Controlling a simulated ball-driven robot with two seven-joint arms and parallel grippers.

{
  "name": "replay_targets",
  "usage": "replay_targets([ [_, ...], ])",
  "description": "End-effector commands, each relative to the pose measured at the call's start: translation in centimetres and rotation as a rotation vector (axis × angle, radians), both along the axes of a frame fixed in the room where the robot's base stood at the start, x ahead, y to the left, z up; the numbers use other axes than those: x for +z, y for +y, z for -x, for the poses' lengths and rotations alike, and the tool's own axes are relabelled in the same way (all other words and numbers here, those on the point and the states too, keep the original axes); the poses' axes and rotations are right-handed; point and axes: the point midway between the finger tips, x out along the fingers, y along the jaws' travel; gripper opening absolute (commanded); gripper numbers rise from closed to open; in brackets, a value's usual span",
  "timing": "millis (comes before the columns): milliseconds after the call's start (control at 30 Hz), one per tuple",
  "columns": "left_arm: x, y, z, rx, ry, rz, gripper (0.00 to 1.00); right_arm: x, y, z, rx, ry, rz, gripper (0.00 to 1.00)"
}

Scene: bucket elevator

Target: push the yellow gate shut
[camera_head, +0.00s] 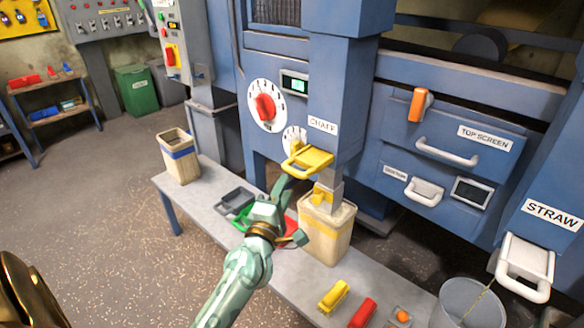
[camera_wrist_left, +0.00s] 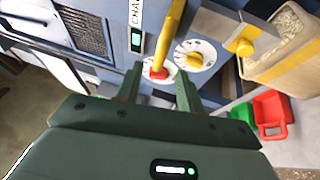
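The yellow gate (camera_head: 313,157) is a flat plate with a looped handle, sticking out of the blue machine below the CHAFF label (camera_head: 322,125). In the left wrist view the gate (camera_wrist_left: 170,36) shows as a yellow bar ahead of my fingers. My left gripper (camera_head: 289,186) is just below and in front of the gate's handle in the head view. In the left wrist view its fingers (camera_wrist_left: 159,90) stand apart with nothing held between them. I cannot tell whether a finger touches the gate.
A beige bin (camera_head: 327,236) stands on the bench (camera_head: 190,200) below the gate. A striped bin (camera_head: 179,160) stands at the bench's left end. A red-knobbed dial (camera_head: 265,107) is left of the gate.

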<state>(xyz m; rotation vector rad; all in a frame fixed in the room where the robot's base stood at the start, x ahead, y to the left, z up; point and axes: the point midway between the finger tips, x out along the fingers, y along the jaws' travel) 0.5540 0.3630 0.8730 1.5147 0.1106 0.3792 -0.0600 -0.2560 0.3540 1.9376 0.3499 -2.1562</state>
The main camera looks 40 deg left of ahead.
Motion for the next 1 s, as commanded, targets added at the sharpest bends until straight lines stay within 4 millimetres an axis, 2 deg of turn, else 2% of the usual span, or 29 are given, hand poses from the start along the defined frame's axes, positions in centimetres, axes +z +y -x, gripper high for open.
replay_targets([
  [100, 0.5, 0.9, -2.8, 0.0, -0.002, -0.002, 0.38, -0.1, 0.0, -0.5, 0.0, -0.006, 0.0, 0.36],
  [300, 0.8, 2.0, -6.0, 0.0, 0.001, -0.001, 0.38, -0.5, 0.0, -0.7, 0.0, -0.009, -0.001, 0.36],
  [500, 1.1, 2.3, -7.1, 0.0, 0.001, -0.001, 0.38, -0.6, 0.2, -0.7, -0.002, -0.009, -0.003, 0.36],
  [733, 1.1, 2.4, -7.1, 0.0, 0.001, -0.001, 0.38, -0.6, 0.6, -0.7, -0.005, -0.009, -0.008, 0.36],
  [767, 1.1, 2.4, -7.1, 0.0, 0.001, -0.001, 0.32, -0.6, 0.7, -0.7, -0.005, -0.009, -0.008, 0.36],
  [867, 1.1, 2.4, -7.1, 0.0, 0.001, -0.001, 0.04, -0.6, 0.6, -0.7, -0.005, -0.009, -0.008, 0.36],
  [900, 1.1, 2.4, -7.1, 0.0, 0.001, -0.001, 0.0, -0.6, 0.6, -0.7, -0.005, -0.009, -0.008, 0.36],
  [1000, 1.1, 2.3, -7.1, 0.0, 0.001, -0.001, 0.0, -0.6, 0.6, -0.7, -0.005, -0.009, -0.008, 0.36],
])
